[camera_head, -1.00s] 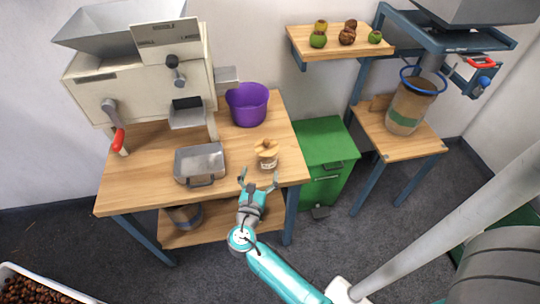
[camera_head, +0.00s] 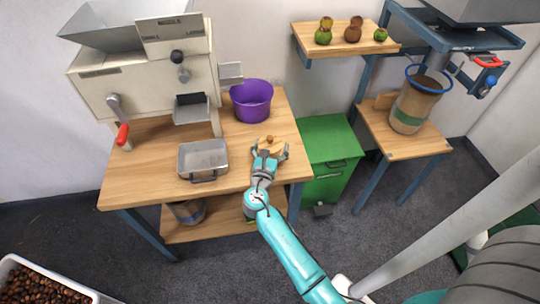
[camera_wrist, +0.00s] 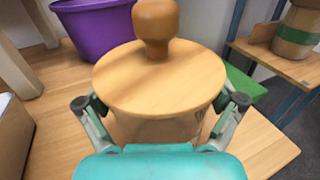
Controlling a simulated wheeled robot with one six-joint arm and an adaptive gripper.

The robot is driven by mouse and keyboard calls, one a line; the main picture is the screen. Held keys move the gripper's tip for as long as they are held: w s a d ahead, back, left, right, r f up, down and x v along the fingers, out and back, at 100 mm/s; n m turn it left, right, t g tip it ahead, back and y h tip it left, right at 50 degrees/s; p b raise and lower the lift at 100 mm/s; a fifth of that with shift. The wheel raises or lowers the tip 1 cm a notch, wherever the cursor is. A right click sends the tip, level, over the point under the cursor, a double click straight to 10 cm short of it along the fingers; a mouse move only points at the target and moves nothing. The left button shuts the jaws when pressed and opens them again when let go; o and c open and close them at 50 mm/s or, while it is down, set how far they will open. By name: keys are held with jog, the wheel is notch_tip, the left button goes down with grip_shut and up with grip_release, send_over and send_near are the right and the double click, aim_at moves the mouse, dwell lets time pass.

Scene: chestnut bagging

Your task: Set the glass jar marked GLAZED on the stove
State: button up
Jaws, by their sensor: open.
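A jar stands on the wooden workbench and shows mostly as its round wooden lid (camera_wrist: 160,85) with a knob (camera_wrist: 156,25) in the wrist view. In the head view the lid (camera_head: 276,149) is partly covered by my gripper. The glass body is nearly all hidden under the lid and behind the gripper, and no label can be read. My gripper (camera_head: 270,154) is open, with one finger on each side of the jar. In the wrist view my gripper (camera_wrist: 160,103) has its fingertips beside the lid's edges; contact cannot be told. No stove is recognisable.
On the workbench (camera_head: 140,185), a metal pan (camera_head: 203,157) stands left of the jar and a purple bucket (camera_head: 252,100) behind it. A cream machine (camera_head: 145,88) fills the back left. A green cabinet (camera_head: 328,150) is close on the right. A shelf (camera_head: 340,48) hangs above.

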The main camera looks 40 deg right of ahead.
jog(key=c, duration=1.4)
